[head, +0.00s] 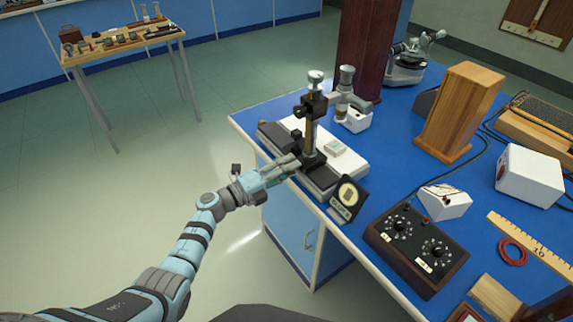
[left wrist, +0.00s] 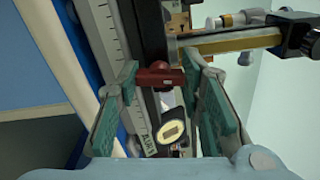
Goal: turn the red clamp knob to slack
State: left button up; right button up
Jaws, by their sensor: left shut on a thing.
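The red clamp knob (left wrist: 158,77) shows in the left wrist view as a short red bar lying across the gap between my fingers. My left gripper (head: 289,167) reaches the near side of the bench instrument, and its green-padded fingers are shut on the knob, one at each end. In the head view the knob is hidden by the gripper. The instrument has a dark rail base (head: 320,180) and an upright brass-and-black post (head: 311,130) with a silver top. My right gripper is not in view.
A dial plaque (head: 347,195) stands close right of the gripper. A black control box (head: 417,247) with two dials, a white meter (head: 445,201) and a wooden block (head: 459,112) stand farther right on the blue bench (head: 395,165). Open floor lies to the left.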

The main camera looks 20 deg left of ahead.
pick_arm(q)
jog(key=shift+n+p, duration=0.35)
jog(key=shift+n, duration=0.55)
jog(key=o, duration=1.2)
jog(key=shift+c, duration=0.2)
jog(key=v, duration=1.2)
